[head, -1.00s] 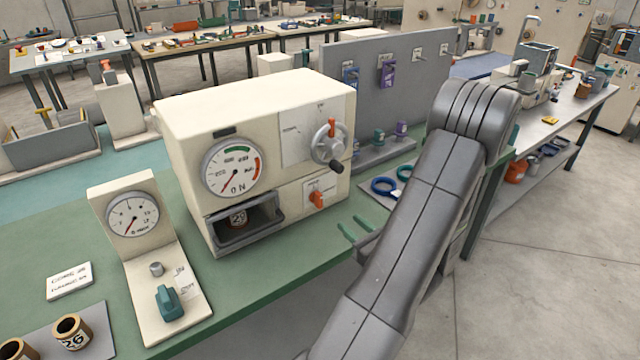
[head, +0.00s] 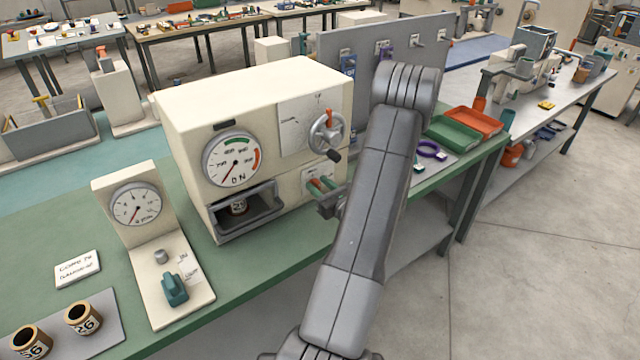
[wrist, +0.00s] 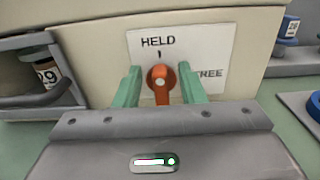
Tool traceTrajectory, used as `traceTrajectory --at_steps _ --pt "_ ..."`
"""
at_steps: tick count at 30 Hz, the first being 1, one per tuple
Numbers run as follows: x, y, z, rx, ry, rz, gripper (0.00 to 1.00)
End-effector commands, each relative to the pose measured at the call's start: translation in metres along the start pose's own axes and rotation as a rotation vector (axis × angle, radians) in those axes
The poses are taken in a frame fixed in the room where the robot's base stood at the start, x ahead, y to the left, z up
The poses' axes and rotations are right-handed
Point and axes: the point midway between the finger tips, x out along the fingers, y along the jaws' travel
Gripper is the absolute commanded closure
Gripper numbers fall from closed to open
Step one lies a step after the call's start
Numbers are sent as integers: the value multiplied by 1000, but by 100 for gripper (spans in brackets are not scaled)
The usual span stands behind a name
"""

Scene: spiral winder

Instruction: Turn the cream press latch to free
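The cream press (head: 270,100) stands on the green bench in the head view. Its orange latch (wrist: 160,82) is upright in the middle of the wrist view, on a white plate (wrist: 178,55) marked HELD above and FREE to the right. The latch lines up with the HELD tick. My gripper (wrist: 159,80) is open, with one green finger on each side of the latch and a small gap at both sides. In the head view my gripper (head: 318,184) is at the press's lower right front, and its fingers partly hide the latch.
A handwheel (head: 326,134) with a dark knob sits above the latch. An open bay (head: 250,215) left of it holds a jar (wrist: 46,75). A purple ring (head: 432,150) and green and orange trays (head: 453,133) lie to the right. A gauge stand (head: 135,205) is at left.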

Motion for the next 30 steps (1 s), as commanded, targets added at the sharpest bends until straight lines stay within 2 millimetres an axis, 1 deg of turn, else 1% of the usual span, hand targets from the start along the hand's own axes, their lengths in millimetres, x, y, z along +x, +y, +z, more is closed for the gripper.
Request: traceTrajectory --at_steps 8,11,12,14,23,30 --pt "2 0 0 0 0 -1 64" --pt "2 0 0 0 0 -1 81" --pt "2 0 0 0 0 0 89" --pt "1 0 0 0 0 -1 100" --pt "1 0 0 17 0 0 100" --pt "1 -3 -1 124 0 0 100"
